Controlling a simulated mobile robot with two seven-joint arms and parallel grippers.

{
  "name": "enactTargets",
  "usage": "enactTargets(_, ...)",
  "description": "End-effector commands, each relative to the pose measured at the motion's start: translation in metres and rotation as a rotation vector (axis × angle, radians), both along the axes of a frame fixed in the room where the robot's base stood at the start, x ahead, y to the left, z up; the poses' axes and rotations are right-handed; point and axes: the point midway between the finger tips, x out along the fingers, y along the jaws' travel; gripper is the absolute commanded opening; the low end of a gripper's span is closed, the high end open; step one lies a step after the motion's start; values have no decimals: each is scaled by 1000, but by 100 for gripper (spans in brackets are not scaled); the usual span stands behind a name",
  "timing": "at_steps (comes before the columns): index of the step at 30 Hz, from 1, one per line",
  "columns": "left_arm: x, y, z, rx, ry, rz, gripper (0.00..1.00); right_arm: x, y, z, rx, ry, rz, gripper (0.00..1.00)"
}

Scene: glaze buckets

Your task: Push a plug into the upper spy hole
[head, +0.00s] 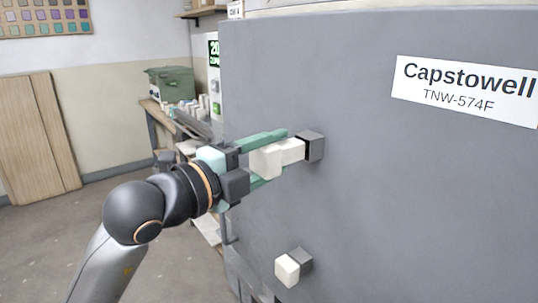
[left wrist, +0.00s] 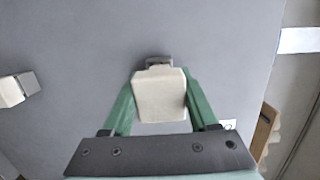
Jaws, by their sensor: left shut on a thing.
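A cream plug (head: 268,160) is held between the green fingers of my left gripper (head: 270,156). Its narrower far end is at the upper spy hole (head: 314,146), a dark grey square fitting on the kiln's grey face. I cannot tell how deep the end sits in the opening. In the left wrist view the plug (left wrist: 159,96) is between both fingers, with the upper spy hole (left wrist: 159,61) just beyond it. A second cream plug (head: 287,270) sits in the lower spy hole (head: 301,260). My right gripper does not show.
The large grey kiln (head: 410,200) fills the right side, with a white Capstowell label (head: 465,88). Behind at the left, a workbench (head: 160,118) carries a green bin (head: 169,84) and small pieces. Brown boards (head: 38,138) lean on the wall. The floor at left is clear.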

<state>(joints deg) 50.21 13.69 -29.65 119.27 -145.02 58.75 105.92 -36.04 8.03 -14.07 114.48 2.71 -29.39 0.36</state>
Motion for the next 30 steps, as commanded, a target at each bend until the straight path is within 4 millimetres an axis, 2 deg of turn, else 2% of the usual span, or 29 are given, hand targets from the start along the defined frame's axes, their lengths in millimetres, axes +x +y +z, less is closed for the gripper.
enactTargets(9,6,-9,1,-1,-1,-1,0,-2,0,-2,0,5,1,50)
enactTargets(30,12,-17,1,-2,-2,-1,0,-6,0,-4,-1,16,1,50)
